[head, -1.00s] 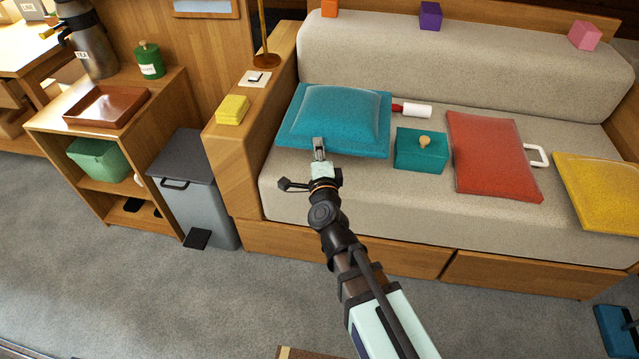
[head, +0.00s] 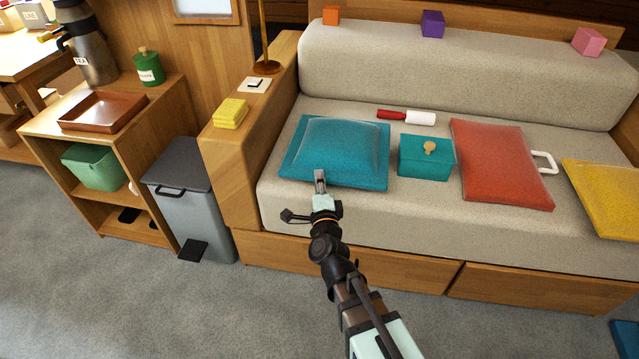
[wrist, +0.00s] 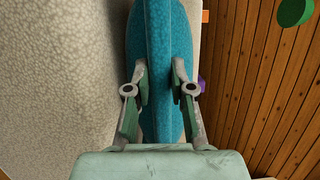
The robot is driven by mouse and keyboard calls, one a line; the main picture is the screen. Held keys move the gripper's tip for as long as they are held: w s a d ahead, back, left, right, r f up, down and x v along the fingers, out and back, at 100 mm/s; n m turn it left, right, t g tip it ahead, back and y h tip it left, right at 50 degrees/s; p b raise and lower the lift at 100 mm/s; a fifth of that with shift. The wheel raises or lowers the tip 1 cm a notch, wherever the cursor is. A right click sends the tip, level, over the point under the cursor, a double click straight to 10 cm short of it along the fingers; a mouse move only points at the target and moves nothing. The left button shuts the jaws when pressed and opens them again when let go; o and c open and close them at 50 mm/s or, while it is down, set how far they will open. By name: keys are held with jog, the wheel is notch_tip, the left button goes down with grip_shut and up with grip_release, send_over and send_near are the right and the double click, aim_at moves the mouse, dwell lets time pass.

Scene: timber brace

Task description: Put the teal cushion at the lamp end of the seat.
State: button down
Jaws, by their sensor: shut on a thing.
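The teal cushion (head: 342,145) is at the left end of the seat (head: 285,212), beside the wooden arm that bears the lamp (head: 266,67). It looks nearly flat, low over or on the seat; I cannot tell whether it rests fully there. My gripper (head: 320,183) is shut on the cushion's front edge. In the wrist view the cushion (wrist: 163,50) stands between both fingers of my gripper (wrist: 160,90). Only the lamp's base and stem show.
A teal box (head: 425,160) stands just right of the cushion, with a red-handled roller (head: 408,117) behind. A red cushion (head: 500,165) and a yellow cushion (head: 605,195) lie farther right. Yellow sponges (head: 230,113) lie on the seat arm. A grey bin (head: 190,205) stands left.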

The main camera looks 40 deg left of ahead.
jog(key=shift+f, duration=0.15)
jog(key=c, duration=1)
grip_release()
jog(key=shift+s+d+r, duration=0.2)
jog(key=shift+s, duration=0.05)
jog(key=p+v, duration=0.5)
jog(key=v, duration=0.1)
jog(key=shift+r, duration=0.2)
